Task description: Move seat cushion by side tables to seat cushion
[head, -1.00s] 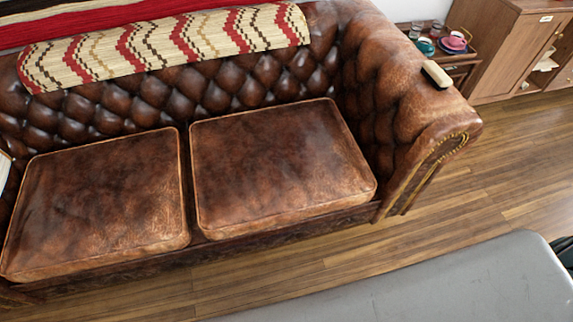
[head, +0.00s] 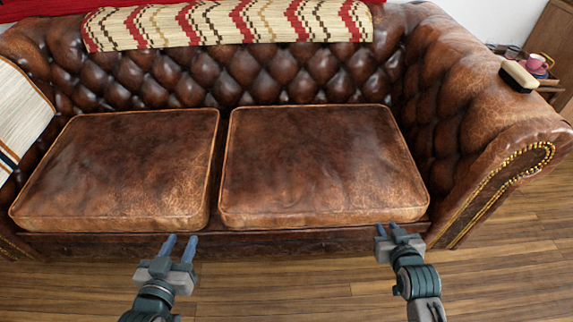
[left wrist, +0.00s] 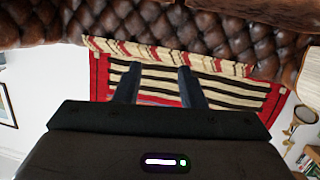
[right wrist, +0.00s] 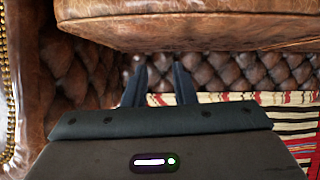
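Two brown leather seat cushions with piped edges lie side by side on the tufted sofa. The left seat cushion (head: 118,168) and right seat cushion (head: 318,163) both lie flat, with a narrow gap between them. A cushion also shows at the top of the right wrist view (right wrist: 200,25). My left gripper (head: 179,242) is open and empty in front of the left cushion's front edge. My right gripper (head: 388,230) is open and empty at the right cushion's front right corner. Contact is not visible for either. A side table (head: 551,89) is partly hidden behind the sofa arm.
A brush (head: 519,76) lies on the right sofa arm (head: 480,110). A pink cup (head: 536,62) stands on the side table. A patterned throw (head: 230,24) drapes over the backrest. Wooden floor (head: 285,285) in front is clear.

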